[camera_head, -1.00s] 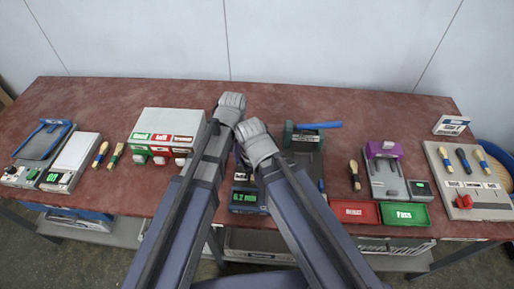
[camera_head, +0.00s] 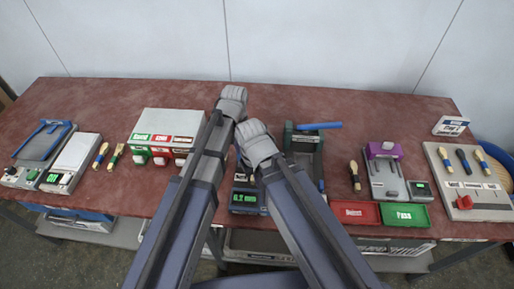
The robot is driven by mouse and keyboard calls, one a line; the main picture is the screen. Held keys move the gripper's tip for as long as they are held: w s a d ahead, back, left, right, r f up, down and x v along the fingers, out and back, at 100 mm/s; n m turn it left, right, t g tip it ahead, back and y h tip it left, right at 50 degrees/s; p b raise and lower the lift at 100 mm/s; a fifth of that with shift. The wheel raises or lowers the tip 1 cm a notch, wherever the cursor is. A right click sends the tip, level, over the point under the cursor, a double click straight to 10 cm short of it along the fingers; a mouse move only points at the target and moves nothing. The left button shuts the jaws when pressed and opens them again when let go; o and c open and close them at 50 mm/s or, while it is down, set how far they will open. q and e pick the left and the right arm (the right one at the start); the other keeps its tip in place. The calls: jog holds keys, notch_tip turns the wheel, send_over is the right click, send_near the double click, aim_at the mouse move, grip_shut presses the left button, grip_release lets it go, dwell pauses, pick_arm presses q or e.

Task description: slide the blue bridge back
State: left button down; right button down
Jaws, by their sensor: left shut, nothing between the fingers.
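The blue bridge (camera_head: 54,123) stands across the back of a grey bed on the station (camera_head: 38,146) at the far left of the table. Its small parts are hard to make out. My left gripper (camera_head: 233,93) is at the far end of the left arm, near the middle of the picture, well to the right of the bridge and apart from it. It is shut and empty. My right gripper (camera_head: 252,130) is beside it, a little nearer; its fingers cannot be made out.
A white scale-like unit (camera_head: 75,157) with a green display stands right of the bridge station. Two brushes (camera_head: 109,155) and a grey box with coloured bins (camera_head: 172,124) follow. A press with a blue handle (camera_head: 320,126) is right of my arms.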

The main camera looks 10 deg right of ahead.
pick_arm(q)
jog(key=shift+w+d, duration=0.25)
jog(key=shift+w, duration=1)
jog(key=shift+w+d, duration=0.25)
jog(key=shift+w, duration=1)
jog(key=shift+w+d, duration=0.25)
jog(key=shift+w, duration=1)
jog(key=shift+s, duration=0.15)
jog(key=shift+s+a, duration=0.15)
jog(key=shift+s, duration=0.4)
jog(key=shift+r, duration=0.1)
pick_arm(e)
jog(key=shift+r, duration=0.1)
